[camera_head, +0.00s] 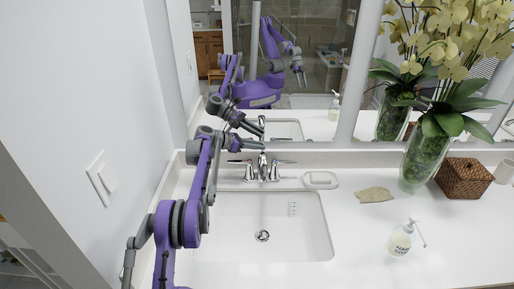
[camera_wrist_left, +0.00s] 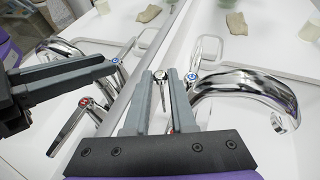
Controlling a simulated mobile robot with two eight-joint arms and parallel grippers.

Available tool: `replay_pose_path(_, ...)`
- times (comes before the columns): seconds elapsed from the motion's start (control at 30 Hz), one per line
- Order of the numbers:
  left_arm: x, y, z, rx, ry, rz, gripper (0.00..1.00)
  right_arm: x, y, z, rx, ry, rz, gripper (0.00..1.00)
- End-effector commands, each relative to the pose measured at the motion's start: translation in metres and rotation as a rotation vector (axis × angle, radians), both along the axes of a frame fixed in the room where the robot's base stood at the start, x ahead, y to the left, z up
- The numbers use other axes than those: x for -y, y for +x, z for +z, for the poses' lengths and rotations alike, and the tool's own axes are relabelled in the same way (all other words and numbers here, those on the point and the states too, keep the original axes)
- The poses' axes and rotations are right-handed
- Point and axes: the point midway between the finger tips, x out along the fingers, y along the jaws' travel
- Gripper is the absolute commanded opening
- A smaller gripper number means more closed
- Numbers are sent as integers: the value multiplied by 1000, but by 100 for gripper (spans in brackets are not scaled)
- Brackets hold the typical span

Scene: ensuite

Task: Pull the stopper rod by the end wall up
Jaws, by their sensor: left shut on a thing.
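The stopper rod's round chrome knob (camera_wrist_left: 160,75) shows in the left wrist view behind the spout, between the tips of my left gripper (camera_wrist_left: 161,82). The fingers are closed in on it, with a narrow gap between them lower down. In the head view my left gripper (camera_head: 260,146) reaches in from the left, low over the back of the chrome faucet (camera_head: 263,168). The rod is hidden there, and how far it is raised cannot be told. My right gripper is not directly in view.
Faucet handles flank the spout (camera_wrist_left: 245,88) closely. The mirror (camera_head: 300,120) stands right behind and repeats arm and faucet. The white sink (camera_head: 315,240) is empty. A soap dish (camera_head: 320,180), soap bottle (camera_head: 401,240), vase (camera_head: 424,160) and wicker box (camera_head: 463,178) stand right.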

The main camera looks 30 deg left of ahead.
Motion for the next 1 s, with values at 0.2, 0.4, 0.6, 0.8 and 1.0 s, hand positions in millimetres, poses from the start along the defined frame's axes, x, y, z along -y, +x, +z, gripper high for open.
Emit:
replay_pose_path(0.2, -1, 1, 4, 8, -5, 7, 35, 0, 0, 0, 0, 0, 0, 50)
replay_pose_path(0.4, -1, 1, 3, 6, -4, 6, 35, 0, 0, -1, -1, 0, 0, 50)
replay_pose_path(0.6, -13, -15, 8, 5, -2, 10, 35, 0, -3, -6, -5, 0, 0, 50)
replay_pose_path(0.8, -35, -46, 24, 5, -4, 10, 35, 0, -6, -14, -12, 0, 0, 50)
replay_pose_path(1.0, -53, -70, 38, 6, -4, 9, 35, 0, -8, -18, -15, 0, 0, 50)
